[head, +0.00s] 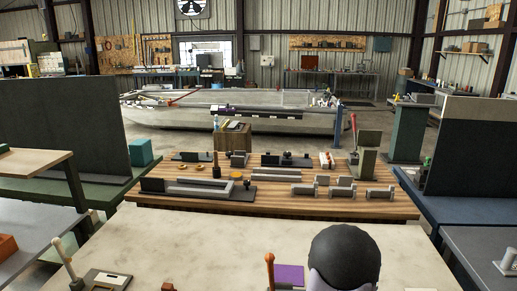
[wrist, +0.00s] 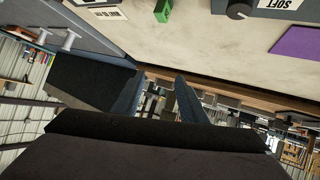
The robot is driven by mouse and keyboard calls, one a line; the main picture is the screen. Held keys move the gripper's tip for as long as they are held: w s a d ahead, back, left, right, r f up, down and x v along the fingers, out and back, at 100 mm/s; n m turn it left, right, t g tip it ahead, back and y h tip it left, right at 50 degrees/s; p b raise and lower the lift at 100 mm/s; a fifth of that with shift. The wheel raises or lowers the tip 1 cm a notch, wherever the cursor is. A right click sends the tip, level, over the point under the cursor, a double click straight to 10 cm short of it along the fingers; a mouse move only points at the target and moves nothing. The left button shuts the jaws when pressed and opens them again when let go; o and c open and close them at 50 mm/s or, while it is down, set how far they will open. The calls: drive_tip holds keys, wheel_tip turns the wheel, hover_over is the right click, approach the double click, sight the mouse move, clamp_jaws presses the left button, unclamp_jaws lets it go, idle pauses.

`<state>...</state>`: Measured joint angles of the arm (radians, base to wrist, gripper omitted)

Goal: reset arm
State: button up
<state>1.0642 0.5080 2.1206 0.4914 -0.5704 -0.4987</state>
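My gripper (wrist: 158,80) shows in the wrist view as two dark blue fingers standing apart, with a gap between them and nothing seen held. Its dark body fills the bottom of that view. The wrist picture is turned over, with the pale tabletop (wrist: 225,45) at the top. In the head view a rounded dark and pale part of my arm stands at the bottom, right of centre, over the near pale table (head: 200,235). The fingers cannot be made out there.
A purple pad (head: 289,274) and an orange-topped lever (head: 269,262) are beside my arm. A pale-handled lever (head: 65,255) and a box (head: 105,280) are at the left. A wooden bench (head: 390,208) with several fixtures stands beyond. The wrist view shows a green block (wrist: 163,10).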

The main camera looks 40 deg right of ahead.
drive_tip(key=w+a+r+n+t+y+p, duration=0.25)
drive_tip(key=w+a+r+n+p, duration=0.25)
drive_tip(key=w+a+r+n, duration=0.45)
drive_tip(key=w+a+r+n+t+y+p, duration=0.2)
drive_tip(key=w+a+r+n+y+p, duration=0.3)
drive_tip(key=w+a, duration=0.55)
drive_tip(key=s+a+f+g+y+b, duration=0.1)
drive_tip(key=s+a+f+b, duration=0.1)
drive_tip(key=a+f, duration=0.35)
drive_tip(key=s+a+f+g+y+b, duration=0.1)
drive_tip(key=s+a+f+b, duration=0.15)
drive_tip(key=a, duration=0.65)
drive_tip(key=s+a+f+g+y+b, duration=0.1)
drive_tip(key=s+a+f+b, duration=0.15)
drive_tip(key=a, duration=0.45)
drive_tip(key=s+a+f+g+b, duration=0.2)
drive_tip(key=s+a+f, duration=0.2)
drive_tip(key=s+a, duration=0.1)
drive_tip(key=s+a+f+m+g+y+b, duration=0.1)
drive_tip(key=s+a+f+g+b, duration=0.1)
drive_tip(key=s+a, duration=0.3)
drive_tip(key=s+f+b, duration=0.1)
drive_tip(key=s, duration=0.1)
drive_tip(key=shift+s+a+f+b, duration=0.35)
drive_tip(key=shift+s+a+f, duration=0.05)
